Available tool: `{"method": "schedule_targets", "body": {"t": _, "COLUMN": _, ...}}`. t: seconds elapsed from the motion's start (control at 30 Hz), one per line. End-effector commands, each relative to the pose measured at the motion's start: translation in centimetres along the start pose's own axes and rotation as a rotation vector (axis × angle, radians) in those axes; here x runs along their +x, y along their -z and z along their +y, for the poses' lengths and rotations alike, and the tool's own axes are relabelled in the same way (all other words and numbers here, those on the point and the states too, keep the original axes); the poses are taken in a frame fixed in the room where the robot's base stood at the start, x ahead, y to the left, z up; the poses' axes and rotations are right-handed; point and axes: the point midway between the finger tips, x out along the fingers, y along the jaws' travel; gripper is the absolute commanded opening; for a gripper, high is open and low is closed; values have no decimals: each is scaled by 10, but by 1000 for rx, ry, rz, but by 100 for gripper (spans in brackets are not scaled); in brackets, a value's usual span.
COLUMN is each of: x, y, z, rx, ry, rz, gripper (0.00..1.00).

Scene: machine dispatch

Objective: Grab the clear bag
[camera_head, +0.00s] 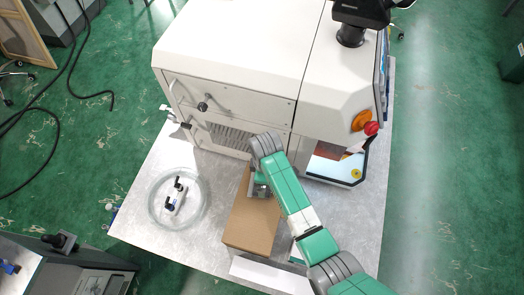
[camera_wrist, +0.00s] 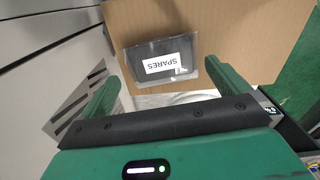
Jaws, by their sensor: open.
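A flat, dark grey bag with paler see-through edges and a white SPARES label (camera_wrist: 160,61) shows in the wrist view against the brown cardboard box (camera_wrist: 225,25). The label reads upside down. My gripper (camera_wrist: 160,78) is open, with its two green fingers apart and the bag between and just beyond their tips. Nothing is held. In the head view my gripper (camera_head: 258,188) is over the far part of the cardboard box (camera_head: 248,225). I cannot make out the bag there; my arm covers that spot.
A large white machine (camera_head: 235,50) stands just behind the box, with a red button (camera_head: 371,128) on its right side. A round clear dish (camera_head: 152,207) holding a small white and black object sits left of the box. The grey tabletop (camera_head: 145,180) is bare around the dish.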

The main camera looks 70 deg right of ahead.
Motion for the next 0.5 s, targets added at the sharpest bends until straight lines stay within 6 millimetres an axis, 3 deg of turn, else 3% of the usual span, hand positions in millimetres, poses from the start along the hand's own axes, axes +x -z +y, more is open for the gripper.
{"method": "schedule_targets", "body": {"t": 0.2, "x": 38, "y": 3, "z": -2, "rx": 0, "ry": 3, "rz": -2, "gripper": 100}}
{"method": "schedule_targets", "body": {"t": 0.5, "x": 46, "y": 4, "z": -2, "rx": 0, "ry": 0, "rz": 0, "gripper": 100}}
